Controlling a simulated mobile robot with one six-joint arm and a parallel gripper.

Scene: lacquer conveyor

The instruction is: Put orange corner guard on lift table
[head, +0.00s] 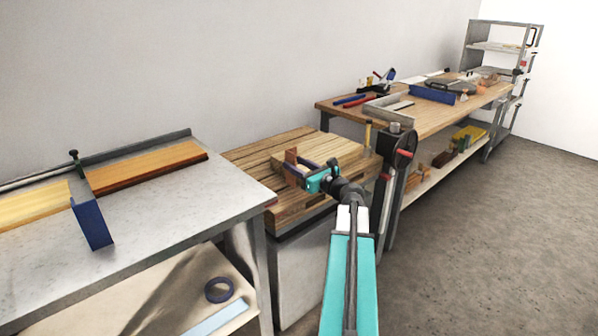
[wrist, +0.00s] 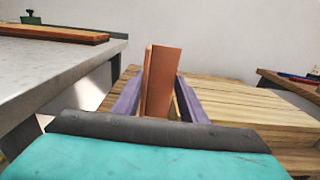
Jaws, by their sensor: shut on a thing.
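The orange corner guard (wrist: 158,85) is an upright, L-shaped brown-orange piece between the two purple fingers of my gripper (wrist: 158,100) in the wrist view. The gripper is shut on it. In the head view my gripper (head: 298,171) is above the slatted wooden top (head: 250,157) of the low stand in the middle, which looks like the lift table. The guard is small there and partly hidden by the fingers. The wooden top also shows behind and right of the guard in the wrist view (wrist: 245,104). I cannot tell whether the guard touches the wood.
A grey table (head: 150,215) with boards and a blue bracket (head: 92,226) stands at left. A workbench (head: 440,115) with tools stands at right, a hand crank (head: 406,146) at its near end. Floor at right is clear.

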